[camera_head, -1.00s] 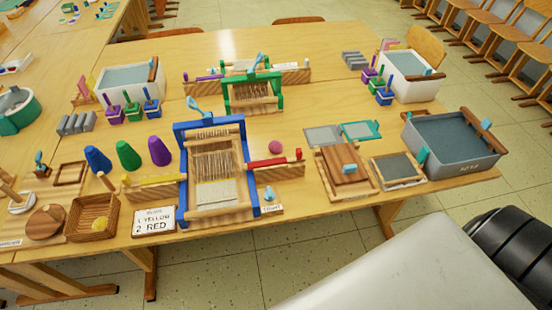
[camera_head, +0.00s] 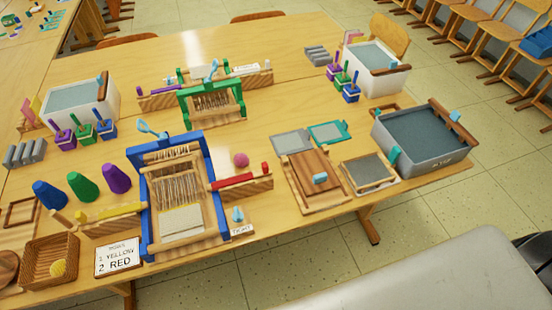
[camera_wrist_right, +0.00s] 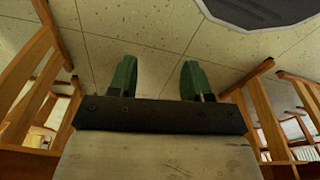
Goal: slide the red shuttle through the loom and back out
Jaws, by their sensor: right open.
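The red shuttle (camera_head: 236,181) lies on a wooden rest at the right side of the blue-framed loom (camera_head: 181,192). The loom stands on the table with warp threads and a pale woven strip at its front. A yellow shuttle (camera_head: 112,213) lies on a rest at the loom's left side. A card (camera_head: 118,257) in front reads "1 yellow, 2 red". My right gripper (camera_wrist_right: 156,78) shows in the right wrist view with its two green fingers apart and nothing between them, over the floor. My left gripper is not in view.
A green loom (camera_head: 212,102) stands behind. A grey tub (camera_head: 424,145), a wooden press (camera_head: 313,180) and a framed screen (camera_head: 370,172) stand to the right. Coloured cones (camera_head: 83,187) and a basket (camera_head: 50,261) stand to the left.

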